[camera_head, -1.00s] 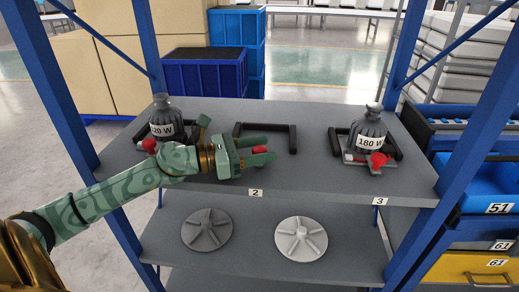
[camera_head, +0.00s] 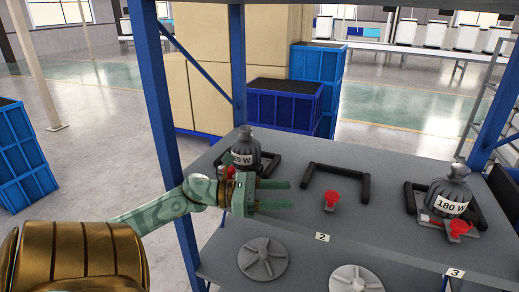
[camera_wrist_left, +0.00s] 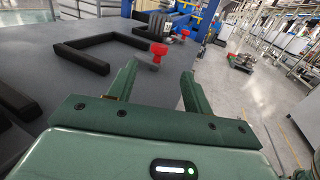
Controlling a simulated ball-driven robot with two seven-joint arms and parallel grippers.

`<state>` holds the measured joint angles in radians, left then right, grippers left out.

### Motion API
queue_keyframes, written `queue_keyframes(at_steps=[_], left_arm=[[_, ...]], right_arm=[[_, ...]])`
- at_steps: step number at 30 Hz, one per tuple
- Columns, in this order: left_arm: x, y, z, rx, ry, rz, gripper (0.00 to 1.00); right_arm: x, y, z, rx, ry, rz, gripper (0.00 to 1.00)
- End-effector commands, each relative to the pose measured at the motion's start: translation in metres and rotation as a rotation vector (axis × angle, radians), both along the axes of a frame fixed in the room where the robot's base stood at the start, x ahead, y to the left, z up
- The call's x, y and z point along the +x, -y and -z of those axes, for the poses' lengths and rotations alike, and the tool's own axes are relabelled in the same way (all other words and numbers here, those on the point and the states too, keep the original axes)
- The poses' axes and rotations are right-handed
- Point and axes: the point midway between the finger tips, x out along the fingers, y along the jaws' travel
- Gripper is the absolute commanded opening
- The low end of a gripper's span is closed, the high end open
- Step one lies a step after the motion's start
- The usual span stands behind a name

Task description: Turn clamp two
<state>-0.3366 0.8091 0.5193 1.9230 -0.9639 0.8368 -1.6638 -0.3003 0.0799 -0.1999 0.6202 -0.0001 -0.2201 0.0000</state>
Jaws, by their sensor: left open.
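Clamp two's red knob (camera_head: 331,199) stands on the grey shelf behind the label 2 (camera_head: 322,238), in front of an empty black U-shaped bracket (camera_head: 337,168). My left gripper (camera_head: 288,195) is open and empty, to the left of the red knob, with its fingers pointing at it and a gap between. In the left wrist view the red knob (camera_wrist_left: 158,51) shows beyond and between the fingertips (camera_wrist_left: 159,70). The black bracket (camera_wrist_left: 100,50) lies to its left there. My right gripper is not in view.
A grey weight marked 180 W (camera_head: 449,193) sits at the right with a red knob (camera_head: 459,228) in front. Another weight (camera_head: 246,154) stands behind my left wrist. Blue shelf posts (camera_head: 172,130) flank the shelf. Two round discs (camera_head: 263,260) are on the lower level.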

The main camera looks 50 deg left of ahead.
Motion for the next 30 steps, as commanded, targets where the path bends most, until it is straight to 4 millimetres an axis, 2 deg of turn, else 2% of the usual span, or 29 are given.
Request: queue_keyframes(at_steps=[3, 9, 30], left_arm=[[-0.018, -0.014, -0.001, 0.0, 0.0, -0.002, 0.51], [-0.031, -0.024, 0.0, 0.0, 0.0, -0.001, 0.51], [-0.032, -0.024, 0.001, 0.0, 0.0, 0.001, 0.51]], right_arm=[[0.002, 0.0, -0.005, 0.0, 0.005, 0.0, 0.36], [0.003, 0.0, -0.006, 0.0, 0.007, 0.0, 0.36], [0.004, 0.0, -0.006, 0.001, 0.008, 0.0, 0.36]])
